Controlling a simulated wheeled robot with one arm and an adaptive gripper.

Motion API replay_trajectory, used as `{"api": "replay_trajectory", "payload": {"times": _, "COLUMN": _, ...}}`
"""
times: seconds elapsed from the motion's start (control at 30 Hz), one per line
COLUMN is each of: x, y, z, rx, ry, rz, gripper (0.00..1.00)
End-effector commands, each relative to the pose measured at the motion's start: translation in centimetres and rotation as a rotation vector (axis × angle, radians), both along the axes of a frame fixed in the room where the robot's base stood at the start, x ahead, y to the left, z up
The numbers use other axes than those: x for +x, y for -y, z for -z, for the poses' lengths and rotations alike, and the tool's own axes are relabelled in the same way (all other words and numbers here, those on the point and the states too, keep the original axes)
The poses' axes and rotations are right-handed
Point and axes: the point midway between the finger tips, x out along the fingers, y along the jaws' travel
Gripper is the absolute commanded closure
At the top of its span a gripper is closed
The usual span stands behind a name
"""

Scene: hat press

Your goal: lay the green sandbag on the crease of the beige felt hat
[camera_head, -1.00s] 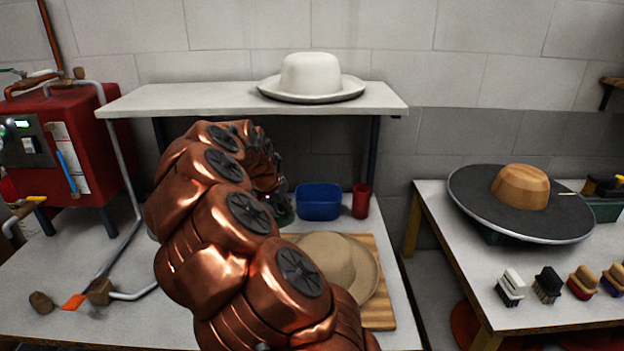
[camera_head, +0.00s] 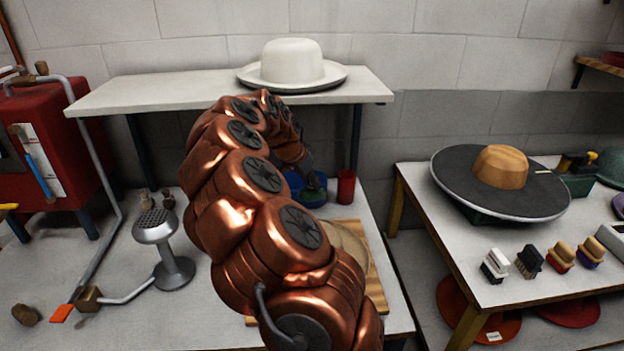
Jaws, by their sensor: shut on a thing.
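The beige felt hat (camera_head: 354,246) lies on a wooden board (camera_head: 376,276) on the bench. My copper arm hides most of it, and its crease cannot be seen. My gripper (camera_head: 311,184) is small and partly hidden behind my arm, beyond the hat toward the back of the bench. It is shut on the green sandbag (camera_head: 313,199), of which a small dark green part shows below the fingers. The sandbag is apart from the hat in the picture, up and left of it.
A blue bin (camera_head: 293,181) is partly hidden behind my gripper, with a red cup (camera_head: 346,187) to its right. A white hat (camera_head: 292,63) sits on the shelf (camera_head: 150,88) above. A metal steamer (camera_head: 165,250) stands left of my arm. The right table (camera_head: 440,235) holds a wide dark hat and brushes.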

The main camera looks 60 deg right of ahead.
Motion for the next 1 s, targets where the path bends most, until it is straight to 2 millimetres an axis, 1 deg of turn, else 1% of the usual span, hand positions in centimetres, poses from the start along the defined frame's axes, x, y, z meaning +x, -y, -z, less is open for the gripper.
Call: {"api": "replay_trajectory", "payload": {"times": 1.0, "x": -0.2, "y": 0.2, "z": 6.6, "rx": 0.000, "ry": 0.001, "rz": 0.003, "gripper": 1.00}}
